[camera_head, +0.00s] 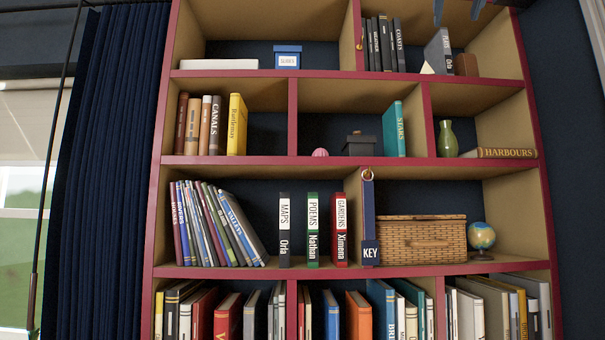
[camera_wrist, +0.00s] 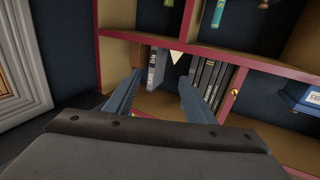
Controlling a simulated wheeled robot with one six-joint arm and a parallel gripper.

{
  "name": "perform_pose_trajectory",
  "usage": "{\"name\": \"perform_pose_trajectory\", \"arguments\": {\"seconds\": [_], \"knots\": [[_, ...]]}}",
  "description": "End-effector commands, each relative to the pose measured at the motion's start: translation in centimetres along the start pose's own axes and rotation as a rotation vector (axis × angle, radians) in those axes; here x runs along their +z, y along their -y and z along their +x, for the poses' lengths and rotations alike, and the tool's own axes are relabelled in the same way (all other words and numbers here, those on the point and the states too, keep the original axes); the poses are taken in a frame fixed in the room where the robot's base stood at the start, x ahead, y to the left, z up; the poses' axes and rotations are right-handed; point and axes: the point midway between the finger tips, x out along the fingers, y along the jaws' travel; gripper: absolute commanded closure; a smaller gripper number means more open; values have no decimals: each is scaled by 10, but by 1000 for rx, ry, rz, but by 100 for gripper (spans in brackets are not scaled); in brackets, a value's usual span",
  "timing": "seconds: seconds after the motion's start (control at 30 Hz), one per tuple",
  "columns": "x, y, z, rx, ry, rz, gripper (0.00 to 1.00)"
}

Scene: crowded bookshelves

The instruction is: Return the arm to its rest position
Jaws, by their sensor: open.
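My gripper (camera_wrist: 158,88) is open in the wrist view, with its two blue-grey fingers spread apart and nothing between them. In the head view only the fingertips of my gripper (camera_head: 458,10) show at the top edge, in front of the top right compartment. Most of the arm is out of view. The gripper appears apart from the books; its exact distance to the shelf cannot be told.
A red-edged bookshelf (camera_head: 293,118) fills the head view. Its top right compartment holds several dark books (camera_head: 384,44), a leaning grey book (camera_head: 438,50) and a brown block (camera_head: 466,65). A blue box (camera_head: 287,57) stands left of them. A dark curtain (camera_head: 110,170) hangs left.

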Motion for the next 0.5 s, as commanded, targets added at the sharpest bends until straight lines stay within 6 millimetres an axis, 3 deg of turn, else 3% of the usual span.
{"name": "perform_pose_trajectory", "arguments": {"seconds": [0.07,0.27,0.5], "knots": [[0,0,0,0,0,0,51],[25,8,19,-12,42,-8,51],[67,20,46,-31,109,-22,51]]}}
